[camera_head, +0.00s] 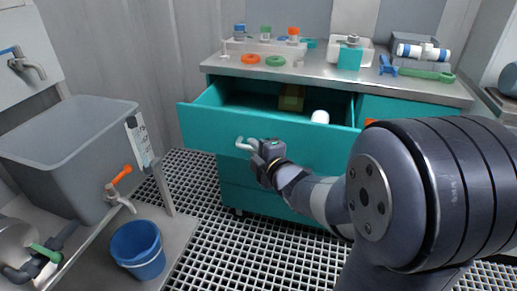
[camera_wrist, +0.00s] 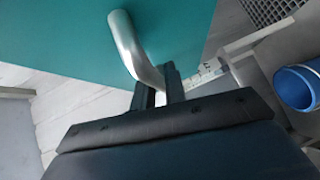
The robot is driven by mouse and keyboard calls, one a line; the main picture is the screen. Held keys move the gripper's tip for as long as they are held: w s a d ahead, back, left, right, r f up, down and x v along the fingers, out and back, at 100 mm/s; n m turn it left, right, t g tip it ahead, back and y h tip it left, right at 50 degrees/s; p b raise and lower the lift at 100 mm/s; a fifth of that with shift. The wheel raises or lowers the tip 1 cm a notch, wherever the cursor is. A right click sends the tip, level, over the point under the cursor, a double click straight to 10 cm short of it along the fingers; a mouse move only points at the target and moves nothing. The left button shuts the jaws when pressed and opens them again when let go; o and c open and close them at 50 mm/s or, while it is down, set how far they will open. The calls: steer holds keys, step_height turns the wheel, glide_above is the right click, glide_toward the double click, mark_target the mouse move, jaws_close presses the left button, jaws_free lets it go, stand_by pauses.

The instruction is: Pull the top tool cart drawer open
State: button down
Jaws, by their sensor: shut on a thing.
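The teal tool cart's top drawer (camera_head: 215,128) is pulled well out toward me in the head view, tilting nowhere. Inside it lie a yellow-brown block (camera_head: 291,98) and a white cylinder (camera_head: 320,117). Its silver handle (camera_head: 245,145) is on the drawer front. My gripper (camera_head: 258,150) is at the handle, shut on it. In the wrist view my gripper's dark fingers (camera_wrist: 158,90) close around the lower end of the curved handle (camera_wrist: 126,45), in front of the teal drawer front (camera_wrist: 180,28). The rest of the handle is partly hidden by my fingers.
The cart's steel top (camera_head: 330,70) holds rings, small bottles and tools. A grey tank (camera_head: 60,150) stands to the left, with a blue bucket (camera_head: 138,250) below it. Grated floor (camera_head: 205,205) lies between bucket and cart.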

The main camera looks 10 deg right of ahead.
steer(key=s+a+b, duration=0.2)
steer(key=s+a, duration=0.1)
steer(key=s, duration=0.3)
steer(key=shift+a, duration=0.15)
steer(key=shift+f, duration=0.1)
steer(key=c, duration=1.5)
jaws_free()
steer(key=shift+o, duration=0.2)
steer(key=p+v, duration=0.5)
steer(key=v, duration=0.5)
steer(key=shift+s, duration=0.35)
steer(key=shift+w, duration=0.1)
